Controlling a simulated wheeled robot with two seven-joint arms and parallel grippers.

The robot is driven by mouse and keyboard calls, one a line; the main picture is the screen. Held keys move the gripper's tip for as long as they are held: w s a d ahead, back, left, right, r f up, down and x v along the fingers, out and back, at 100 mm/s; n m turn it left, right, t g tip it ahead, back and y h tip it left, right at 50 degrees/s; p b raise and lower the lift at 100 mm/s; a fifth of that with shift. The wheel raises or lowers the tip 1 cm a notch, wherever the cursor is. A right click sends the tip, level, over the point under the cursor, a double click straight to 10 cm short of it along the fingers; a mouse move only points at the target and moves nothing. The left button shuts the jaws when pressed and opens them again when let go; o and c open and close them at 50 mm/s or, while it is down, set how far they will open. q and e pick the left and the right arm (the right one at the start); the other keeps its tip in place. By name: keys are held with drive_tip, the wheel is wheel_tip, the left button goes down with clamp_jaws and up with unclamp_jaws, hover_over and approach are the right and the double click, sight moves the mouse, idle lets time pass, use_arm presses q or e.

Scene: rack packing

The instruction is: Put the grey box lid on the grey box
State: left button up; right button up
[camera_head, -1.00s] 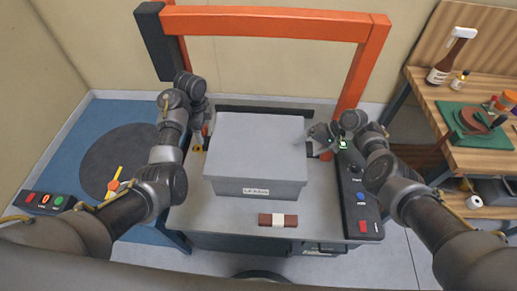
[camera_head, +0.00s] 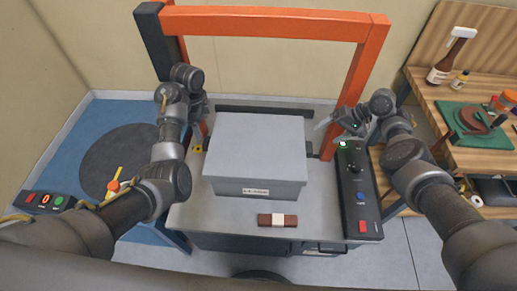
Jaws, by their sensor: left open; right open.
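The grey box (camera_head: 256,189) stands upright on the grey worktable, its labelled front facing me. The grey box lid (camera_head: 258,142) lies flat on top of it and covers its opening; from here its edges look lined up with the box. My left gripper (camera_head: 203,128) is open beside the lid's far left corner, partly hidden by its own arm and apart from the lid as far as I can tell. My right gripper (camera_head: 328,128) is open to the right of the lid, clear of it, above the control panel's far end.
An orange frame (camera_head: 265,22) arches over the worktable's back. A dark red bar with a white band (camera_head: 278,220) lies in front of the box. A black control panel (camera_head: 359,192) runs along the table's right edge. A wooden bench (camera_head: 460,100) with bottles stands at right.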

drive_tip(key=shift+v, duration=0.95)
drive_tip(key=shift+s, duration=0.1)
idle(0.5)
